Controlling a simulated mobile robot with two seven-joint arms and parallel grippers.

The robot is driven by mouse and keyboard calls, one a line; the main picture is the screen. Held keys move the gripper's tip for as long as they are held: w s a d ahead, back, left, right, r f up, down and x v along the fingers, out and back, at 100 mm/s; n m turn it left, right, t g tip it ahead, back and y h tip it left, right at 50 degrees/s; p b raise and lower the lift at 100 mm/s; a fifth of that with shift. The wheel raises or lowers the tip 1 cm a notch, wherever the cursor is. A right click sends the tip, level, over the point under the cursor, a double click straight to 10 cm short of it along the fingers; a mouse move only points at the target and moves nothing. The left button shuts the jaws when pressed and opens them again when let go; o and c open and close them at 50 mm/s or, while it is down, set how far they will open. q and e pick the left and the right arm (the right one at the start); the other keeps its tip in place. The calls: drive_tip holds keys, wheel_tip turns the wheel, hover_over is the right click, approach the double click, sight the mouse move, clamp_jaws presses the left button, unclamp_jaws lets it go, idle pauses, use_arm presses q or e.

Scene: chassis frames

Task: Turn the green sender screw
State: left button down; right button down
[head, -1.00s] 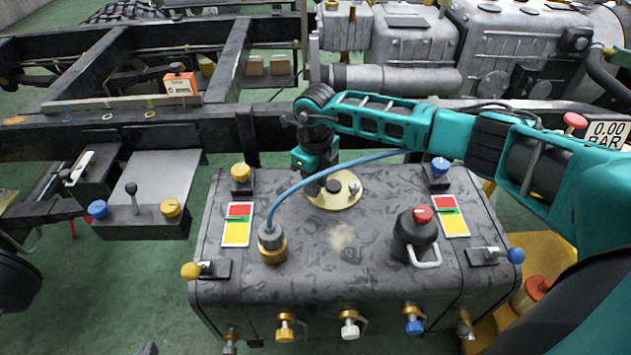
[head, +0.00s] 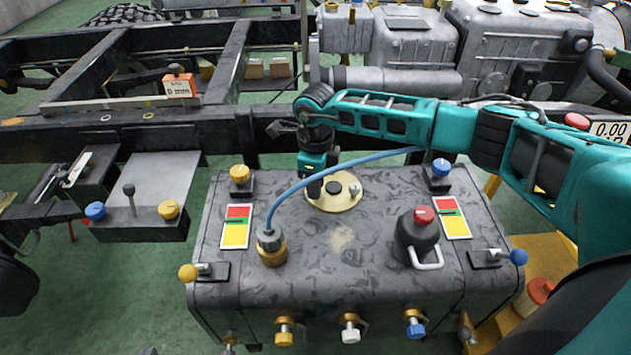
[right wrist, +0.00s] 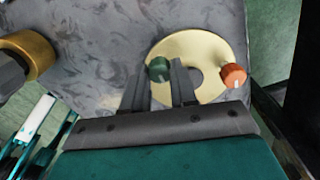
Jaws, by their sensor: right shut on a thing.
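The green sender screw (right wrist: 158,69) sits on a round cream plate (right wrist: 200,51) in the right wrist view. My right gripper (right wrist: 160,78) is shut on it, one finger on each side. An orange screw (right wrist: 233,76) stands on the same plate, to the right. In the head view the cream plate (head: 350,202) is on top of the grey tank (head: 320,290), and my right gripper (head: 318,185) reaches down at its left edge. The green screw is hidden behind the gripper there. My left gripper is not in view.
A blue hose (head: 330,172) arcs from a brass fitting (head: 271,250) close past my right gripper. A black cap with a red top (head: 416,238) stands to the right on the tank. Blue and yellow knobs stand at the tank corners. The dark chassis rail (head: 200,130) runs behind.

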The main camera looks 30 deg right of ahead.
drive_tip(key=c, duration=0.9)
unclamp_jaws()
wheel_tip(320, 180, up, 13)
drive_tip(key=shift+p, duration=1.25)
